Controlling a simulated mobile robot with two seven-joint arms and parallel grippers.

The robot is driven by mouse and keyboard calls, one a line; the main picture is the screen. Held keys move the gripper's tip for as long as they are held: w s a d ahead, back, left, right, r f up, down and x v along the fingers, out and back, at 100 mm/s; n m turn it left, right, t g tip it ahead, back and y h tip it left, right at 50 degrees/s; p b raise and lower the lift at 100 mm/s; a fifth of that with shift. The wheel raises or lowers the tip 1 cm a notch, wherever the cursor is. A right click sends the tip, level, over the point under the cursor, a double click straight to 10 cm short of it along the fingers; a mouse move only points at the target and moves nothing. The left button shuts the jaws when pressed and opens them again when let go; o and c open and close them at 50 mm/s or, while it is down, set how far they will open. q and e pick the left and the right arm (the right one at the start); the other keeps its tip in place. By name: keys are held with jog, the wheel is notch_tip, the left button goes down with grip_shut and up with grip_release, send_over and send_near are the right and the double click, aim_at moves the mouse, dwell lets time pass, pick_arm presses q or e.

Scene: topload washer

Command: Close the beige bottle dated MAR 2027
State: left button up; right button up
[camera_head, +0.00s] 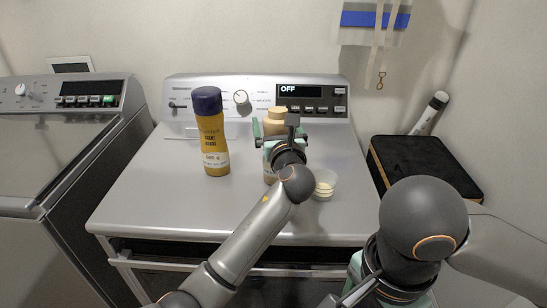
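The beige bottle (275,115) stands on the middle of the washer top, mostly hidden behind my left gripper. Its tan top and a little of its lower side show; its label and date are hidden. My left gripper (284,140) is at the bottle, with teal parts on both sides of it. The wrist hides the fingertips, so I cannot tell whether they touch it. My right arm is at the lower right, with part of its teal hand (398,292) at the bottom edge; its fingertips do not show clearly. The bottle's opening is not clearly visible.
A yellow-brown bottle with a dark cap (211,135) stands left of the beige one. A small clear cup with pale contents (324,185) stands close on the right. The washer top (160,190) is clear at left. A black-topped box (425,165) is at right.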

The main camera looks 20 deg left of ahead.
pick_arm(q)
jog(key=shift+w, duration=0.15)
jog(key=shift+r, duration=0.1)
grip_shut()
dwell(0.9)
jog(key=shift+r, duration=0.1)
